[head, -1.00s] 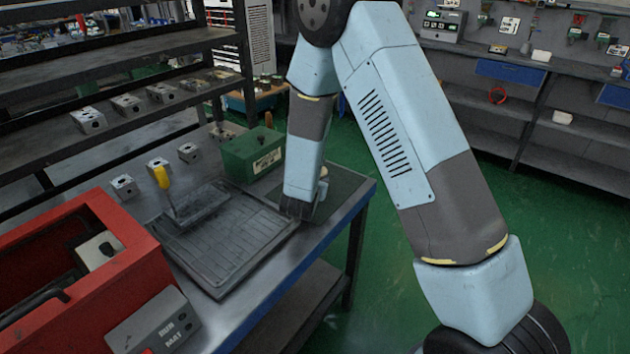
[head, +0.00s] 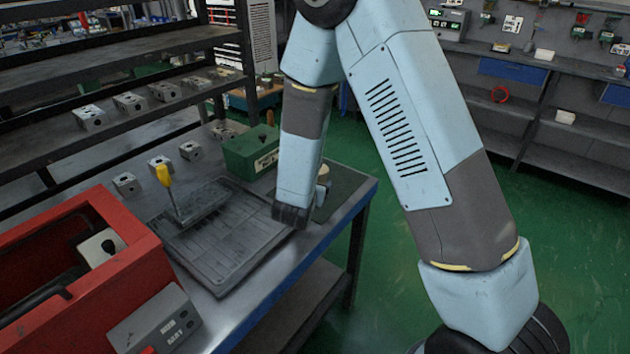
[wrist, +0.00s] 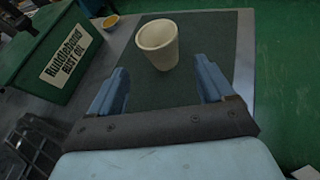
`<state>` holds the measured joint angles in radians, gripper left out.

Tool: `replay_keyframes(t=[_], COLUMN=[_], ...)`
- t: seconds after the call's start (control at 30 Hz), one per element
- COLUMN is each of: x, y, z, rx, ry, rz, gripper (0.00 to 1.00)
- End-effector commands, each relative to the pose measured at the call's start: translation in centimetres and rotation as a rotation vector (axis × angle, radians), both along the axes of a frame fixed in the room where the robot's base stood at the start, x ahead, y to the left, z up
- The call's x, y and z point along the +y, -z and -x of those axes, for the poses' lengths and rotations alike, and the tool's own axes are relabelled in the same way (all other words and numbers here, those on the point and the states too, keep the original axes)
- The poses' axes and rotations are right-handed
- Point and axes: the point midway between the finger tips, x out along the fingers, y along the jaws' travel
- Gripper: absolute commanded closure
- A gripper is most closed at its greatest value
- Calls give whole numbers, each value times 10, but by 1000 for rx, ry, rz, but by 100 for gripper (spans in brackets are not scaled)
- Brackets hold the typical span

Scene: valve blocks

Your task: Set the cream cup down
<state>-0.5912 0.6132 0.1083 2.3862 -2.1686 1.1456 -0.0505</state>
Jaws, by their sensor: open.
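The cream cup (wrist: 158,44) stands upright on a dark green mat (wrist: 215,35) at the end of the bench. In the wrist view it is just beyond my fingertips, between the lines of my two fingers, with nothing gripping it. My gripper (wrist: 161,82) is open and empty, its blue fingers spread to either side. In the head view my gripper (head: 292,214) is at the left edge of the mat (head: 346,186), beside the black tray. The cup (head: 322,184) shows there only in part, behind my wrist.
A green box with a label (head: 250,152) stands behind the tray (head: 225,262). A yellow-handled tool (head: 165,178) stands on a dark block in the tray. A red box (head: 135,275) is at the left. The bench's right edge is close to the mat.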

Motion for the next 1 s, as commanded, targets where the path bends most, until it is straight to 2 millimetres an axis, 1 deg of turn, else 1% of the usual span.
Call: replay_keyframes(t=[0.1,0.3,0.5,0.67,0.77,0.87,1.0], x=[6,10,11,7,-9,-40,-93], y=[-9,-18,-21,-25,-39,-64,-103], z=[20,42,49,48,44,42,47], rx=[0,0,0,-4,-18,-40,-75], ry=[-4,-1,0,17,85,213,436], rz=[-1,0,-1,-6,-31,-81,-181], gripper=[19,19,19,19,19,19,19])
